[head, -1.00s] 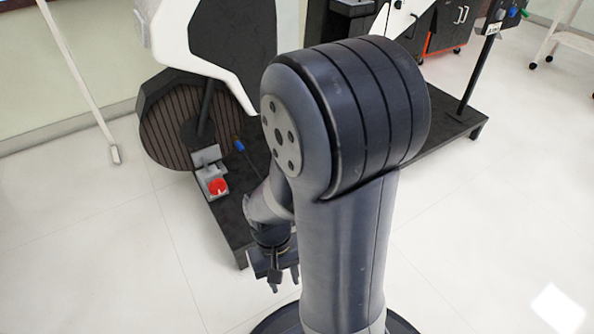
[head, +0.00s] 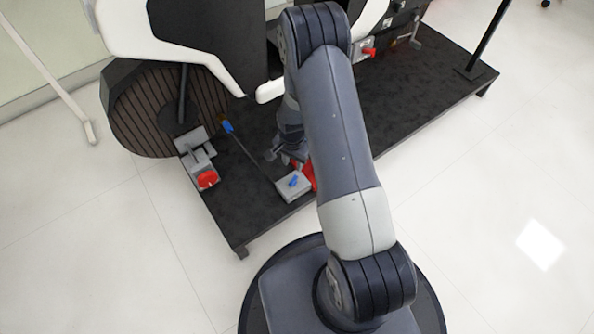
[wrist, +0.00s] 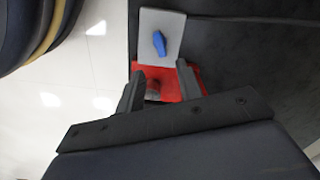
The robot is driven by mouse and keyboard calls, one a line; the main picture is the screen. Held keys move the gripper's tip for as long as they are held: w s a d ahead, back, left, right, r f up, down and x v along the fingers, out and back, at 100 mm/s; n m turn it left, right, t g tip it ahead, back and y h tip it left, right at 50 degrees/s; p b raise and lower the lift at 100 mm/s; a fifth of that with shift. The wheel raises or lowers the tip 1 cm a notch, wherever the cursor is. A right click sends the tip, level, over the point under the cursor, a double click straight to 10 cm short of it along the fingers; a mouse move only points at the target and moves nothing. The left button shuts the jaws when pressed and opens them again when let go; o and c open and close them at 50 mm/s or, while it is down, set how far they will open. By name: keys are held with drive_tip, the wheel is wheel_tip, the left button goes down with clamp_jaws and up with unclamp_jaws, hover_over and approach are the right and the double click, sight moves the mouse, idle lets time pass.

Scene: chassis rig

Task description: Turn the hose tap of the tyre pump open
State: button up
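The blue hose tap (head: 294,181) sits on a light grey block (head: 287,195) on the dark platform. A red body (head: 308,178), seemingly the tyre pump, is beside the block and partly hidden by my arm. In the wrist view, the blue tap handle (wrist: 159,43) lies near the middle of the grey block (wrist: 170,20), slightly tilted along the picture's vertical. The red body (wrist: 187,84) shows below it. My gripper (wrist: 160,69) is open, with its two fingers over the red part, apart from the tap and just below it in the picture. Nothing is between the fingertips.
A grey bracket with a red knob (head: 207,179) stands left on the dark platform (head: 238,215). A thin lever with a blue end (head: 228,127) leans between them. Another red knob (head: 369,53) is at the back. White floor (head: 480,210) is clear at right.

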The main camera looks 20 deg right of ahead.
sight(293, 180)
wheel_tip(293, 180, down, 10)
drive_tip(key=b, duration=0.3)
drive_tip(key=shift+r, duration=0.2)
clamp_jaws()
